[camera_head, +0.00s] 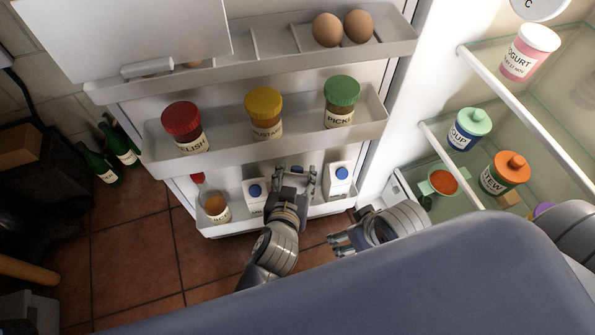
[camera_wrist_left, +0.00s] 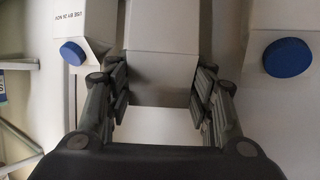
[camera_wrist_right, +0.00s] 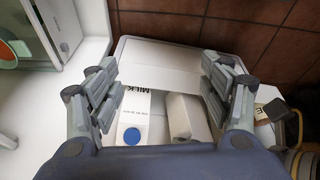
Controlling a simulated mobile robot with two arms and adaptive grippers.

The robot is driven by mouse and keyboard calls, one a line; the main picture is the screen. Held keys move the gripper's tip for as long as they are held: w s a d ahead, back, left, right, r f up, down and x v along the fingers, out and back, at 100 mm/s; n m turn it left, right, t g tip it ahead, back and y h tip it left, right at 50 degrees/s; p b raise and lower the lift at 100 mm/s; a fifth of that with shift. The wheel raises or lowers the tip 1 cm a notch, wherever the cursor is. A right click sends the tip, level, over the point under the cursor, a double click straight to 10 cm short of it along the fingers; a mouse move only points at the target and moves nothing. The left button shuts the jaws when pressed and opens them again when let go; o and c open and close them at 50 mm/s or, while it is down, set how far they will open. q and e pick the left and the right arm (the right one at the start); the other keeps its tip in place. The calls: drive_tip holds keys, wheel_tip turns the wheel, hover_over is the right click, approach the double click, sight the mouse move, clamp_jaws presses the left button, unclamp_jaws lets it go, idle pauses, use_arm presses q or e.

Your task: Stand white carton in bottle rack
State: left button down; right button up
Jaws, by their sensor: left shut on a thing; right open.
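A plain white carton (camera_wrist_left: 158,70) stands between the fingers of my left gripper (camera_head: 292,180), which is shut on it. In the head view this gripper hides most of it. The gripper is over the bottle rack (camera_head: 240,228), the lowest shelf of the fridge door. In the left wrist view the held carton is between two blue-capped cartons, one at left (camera_wrist_left: 82,30) and one at right (camera_wrist_left: 285,35). I cannot tell whether its base touches the rack floor. My right gripper (camera_head: 345,243) is open and empty, right of and in front of the rack.
A red-capped bottle (camera_head: 215,207) stands at the rack's left end. The middle door shelf holds red (camera_head: 181,120), yellow (camera_head: 263,103) and green-lidded jars (camera_head: 342,91). Eggs (camera_head: 328,30) sit above. Fridge shelves (camera_head: 510,95) with jars are at right. Green bottles (camera_head: 100,165) stand on the floor at left.

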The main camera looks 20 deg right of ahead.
use_arm(q)
drive_tip(key=shift+w+d+r+g, duration=0.4)
drive_tip(key=shift+w+r, duration=0.05)
drive_tip(key=shift+w, duration=0.2)
drive_tip(key=shift+w+d+y+p, duration=0.1)
drive_tip(key=shift+w+y+p, duration=0.1)
drive_tip(key=shift+y+p, duration=0.1)
drive_tip(key=shift+w+d+f+g, duration=0.15)
drive_tip(key=shift+w+g, duration=0.1)
drive_tip(key=shift+g, duration=0.25)
drive_tip(key=shift+s+f+b, duration=0.1)
drive_tip(key=shift+f+b, duration=0.2)
drive_tip(key=shift+f, duration=1)
use_arm(e)
drive_tip(key=shift+r, duration=0.1)
use_arm(q)
drive_tip(key=shift+f, duration=0.1)
drive_tip(key=c, duration=0.7)
unclamp_jaws()
drive_tip(key=shift+f, duration=0.15)
drive_tip(key=shift+c, duration=0.2)
